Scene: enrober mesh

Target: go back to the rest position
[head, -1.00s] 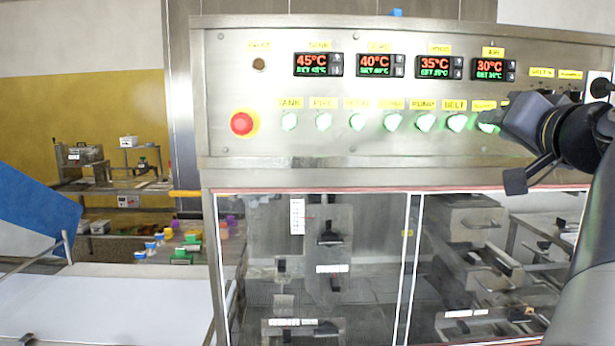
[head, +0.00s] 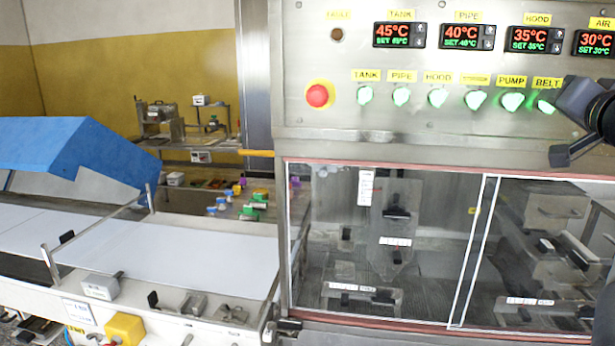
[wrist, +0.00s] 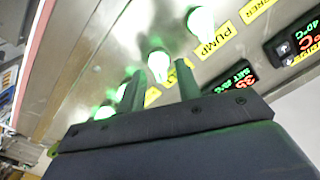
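My gripper (head: 574,98) is at the right edge of the head view, in front of the control panel (head: 330,70) by the BELT button. In the wrist view its two fingers (wrist: 160,82) stand apart with nothing held between them, so it is open. Behind the fingers are green-lit buttons and the PUMP label (wrist: 214,40). The head view shows a row of green-lit buttons, among them TANK (head: 364,95), PUMP (head: 512,101) and BELT (head: 546,105). Much of my arm is cut off by the right edge.
A red emergency button (head: 317,95) sits left of the button row. Temperature displays (head: 399,35) read 45, 40, 35 and 30 °C. Below are clear doors (head: 385,245). A white conveyor (head: 190,245) with a blue hood (head: 75,150) stands left. A shelf with equipment (head: 185,130) is behind.

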